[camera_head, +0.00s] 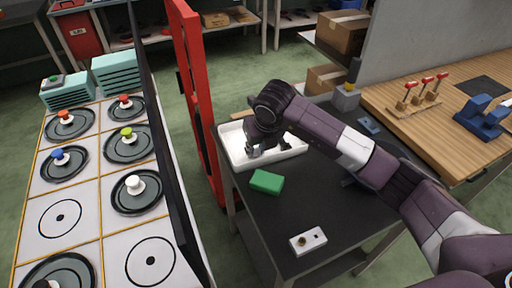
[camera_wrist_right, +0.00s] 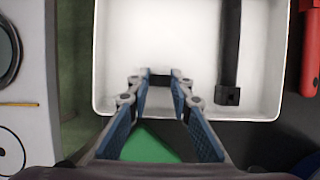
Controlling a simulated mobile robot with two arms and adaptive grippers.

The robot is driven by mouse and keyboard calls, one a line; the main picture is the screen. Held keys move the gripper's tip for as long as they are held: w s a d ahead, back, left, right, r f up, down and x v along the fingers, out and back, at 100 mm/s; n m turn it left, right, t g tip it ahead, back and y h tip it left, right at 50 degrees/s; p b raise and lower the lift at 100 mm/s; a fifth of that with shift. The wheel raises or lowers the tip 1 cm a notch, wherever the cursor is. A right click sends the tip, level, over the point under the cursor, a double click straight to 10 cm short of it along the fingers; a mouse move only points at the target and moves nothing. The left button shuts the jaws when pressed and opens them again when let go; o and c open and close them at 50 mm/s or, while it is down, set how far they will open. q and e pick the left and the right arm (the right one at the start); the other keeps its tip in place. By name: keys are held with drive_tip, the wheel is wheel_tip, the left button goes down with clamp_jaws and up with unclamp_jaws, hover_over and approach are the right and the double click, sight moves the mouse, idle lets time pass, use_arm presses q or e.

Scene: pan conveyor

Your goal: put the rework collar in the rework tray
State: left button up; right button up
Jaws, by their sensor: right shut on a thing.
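The white tray (camera_head: 237,154), which I take for the rework tray, sits at the far left of the dark bench. It fills the upper part of the right wrist view (camera_wrist_right: 118,70). My right gripper (camera_head: 268,150) is over the tray, pointing down; it shows in the wrist view (camera_wrist_right: 160,82) near the tray's front wall. It is shut on a small dark thing (camera_wrist_right: 159,76), possibly the collar; its shape is mostly hidden by the fingers. I cannot tell whether it touches the tray floor. A long black bar (camera_wrist_right: 231,50) lies in the tray. My left gripper is not in view.
A green block (camera_head: 267,182) lies just in front of the tray. A white block with a knob (camera_head: 308,240) stands nearer the front. A red tool (camera_wrist_right: 310,50) lies right of the tray. A red post (camera_head: 193,80) and the pan conveyor (camera_head: 90,218) are to the left.

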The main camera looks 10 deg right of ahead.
drive_tip(key=shift+f+b, duration=0.2)
drive_tip(key=shift+b, duration=0.1)
drive_tip(key=o, duration=0.9)
drive_tip(key=shift+r, duration=0.1)
drive_tip(key=shift+r, duration=0.45)
drive_tip(key=v, duration=1.1)
drive_tip(key=shift+s+r+b, duration=0.2)
drive_tip(key=shift+b, duration=0.1)
